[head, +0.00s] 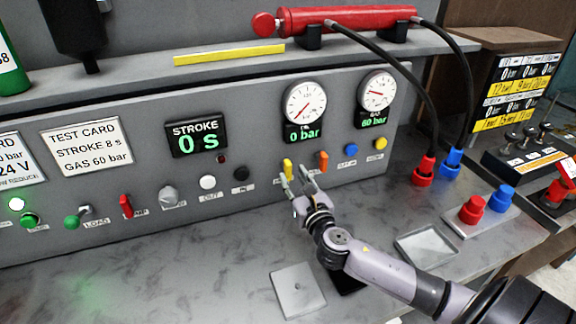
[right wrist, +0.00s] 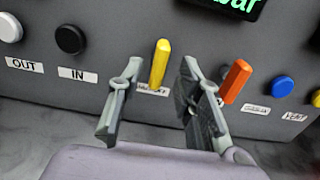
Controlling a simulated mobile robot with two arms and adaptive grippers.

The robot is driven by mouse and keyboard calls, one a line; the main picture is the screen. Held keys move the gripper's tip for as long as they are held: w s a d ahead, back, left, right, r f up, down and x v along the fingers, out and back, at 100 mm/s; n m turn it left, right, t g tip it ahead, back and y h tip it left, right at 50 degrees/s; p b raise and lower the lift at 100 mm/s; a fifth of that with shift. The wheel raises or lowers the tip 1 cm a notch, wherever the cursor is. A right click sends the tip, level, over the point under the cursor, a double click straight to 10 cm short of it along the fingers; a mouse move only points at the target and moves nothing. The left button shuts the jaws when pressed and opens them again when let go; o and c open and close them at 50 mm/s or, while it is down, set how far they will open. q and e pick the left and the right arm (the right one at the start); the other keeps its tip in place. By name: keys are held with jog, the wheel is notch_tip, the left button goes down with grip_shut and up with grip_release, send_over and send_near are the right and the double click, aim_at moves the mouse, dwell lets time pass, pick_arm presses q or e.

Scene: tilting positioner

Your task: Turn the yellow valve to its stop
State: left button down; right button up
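The yellow valve (head: 288,168) is a small upright lever on the grey panel front, below the left gauge. In the right wrist view the yellow valve (right wrist: 160,64) stands nearly upright, tilted slightly, above a label partly hidden by my finger. My right gripper (head: 296,178) is in front of it. In the right wrist view the right gripper (right wrist: 155,90) is open, with one finger to each side of the yellow lever. I see no clear contact between finger and lever. My left gripper is not in view.
An orange lever (right wrist: 236,80) stands close right of my right finger. Black (right wrist: 70,39) and white knobs are to the left, a blue button (right wrist: 284,88) to the right. The left gauge (head: 305,103) sits above. A metal plate (head: 298,289) and tray (head: 427,246) lie on the bench.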

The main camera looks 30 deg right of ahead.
aim_at(290, 172)
jog(key=x, duration=0.4)
jog(key=shift+w, duration=0.45)
grip_shut()
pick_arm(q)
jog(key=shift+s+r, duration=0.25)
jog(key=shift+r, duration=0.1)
